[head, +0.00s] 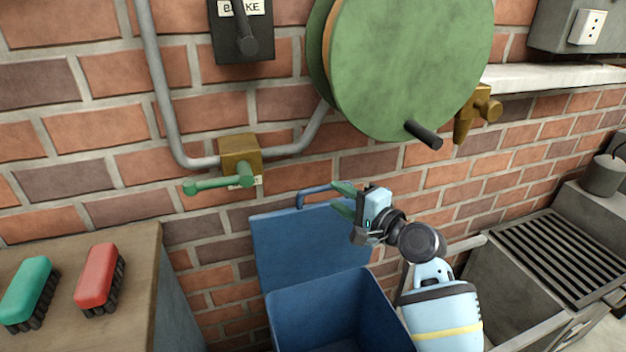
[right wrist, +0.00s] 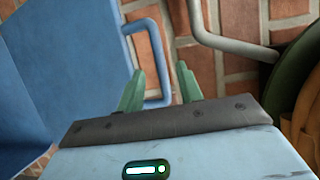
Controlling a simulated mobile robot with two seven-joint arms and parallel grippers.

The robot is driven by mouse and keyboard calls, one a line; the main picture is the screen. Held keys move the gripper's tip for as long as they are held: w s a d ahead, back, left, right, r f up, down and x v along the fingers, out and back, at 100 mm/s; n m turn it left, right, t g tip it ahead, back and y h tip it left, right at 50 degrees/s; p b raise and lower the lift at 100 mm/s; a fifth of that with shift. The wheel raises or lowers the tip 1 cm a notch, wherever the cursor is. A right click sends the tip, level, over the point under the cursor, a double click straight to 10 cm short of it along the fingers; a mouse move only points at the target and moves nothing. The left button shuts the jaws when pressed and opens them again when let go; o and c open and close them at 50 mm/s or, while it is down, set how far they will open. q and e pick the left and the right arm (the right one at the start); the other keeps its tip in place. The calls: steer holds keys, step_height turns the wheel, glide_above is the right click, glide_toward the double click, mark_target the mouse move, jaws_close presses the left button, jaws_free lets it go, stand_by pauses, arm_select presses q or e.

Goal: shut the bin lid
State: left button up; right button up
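The blue bin (head: 330,308) stands open against the brick wall, and its inside shows. Its lid (head: 305,245) is raised, leaning back near the wall, with a blue bar handle (head: 312,190) on its upper edge. My right gripper (head: 340,199) is open at the right end of this handle, green fingers pointing left. In the right wrist view the handle (right wrist: 155,55) shows between and beyond the open fingers (right wrist: 161,90); I cannot tell whether they touch it. The lid (right wrist: 70,60) fills the left of that view. My left gripper is not in view.
A green disc (head: 410,70) with a dark knob hangs on the wall above. A pipe valve with a green lever (head: 225,183) is up left. A table (head: 125,255) with a green brush (head: 28,288) and a red brush (head: 97,275) stands left. A grated unit (head: 560,260) stands right.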

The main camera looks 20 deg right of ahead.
mark_target(326, 190)
steer(key=shift+b+x, duration=0.65)
steer(key=shift+x, duration=3.1)
jaws_close()
